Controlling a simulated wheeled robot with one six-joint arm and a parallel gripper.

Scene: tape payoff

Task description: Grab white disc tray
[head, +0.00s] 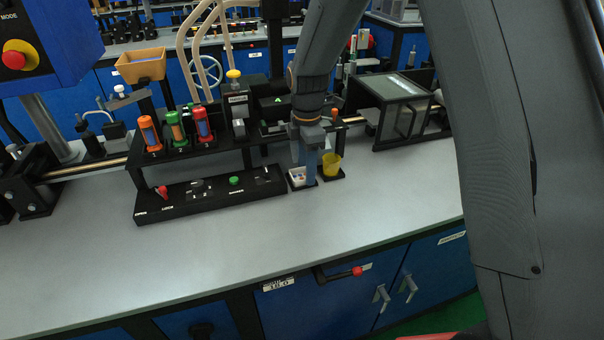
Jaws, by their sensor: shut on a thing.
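A small white tray (299,178) with a few small coloured pieces, blue and red among them, sits at the right end of the black rack on the grey bench. My gripper (305,166) points straight down over it and is shut on the tray at its back edge. The fingers partly hide the back of the tray. The tray appears to be still at bench level; I cannot tell whether it is lifted.
A yellow cup (331,164) stands close to the right of my gripper. A black control strip (210,194) with a red lever and green knob lies to the left. A glass-sided black box (400,108) is at right. The front bench top is clear.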

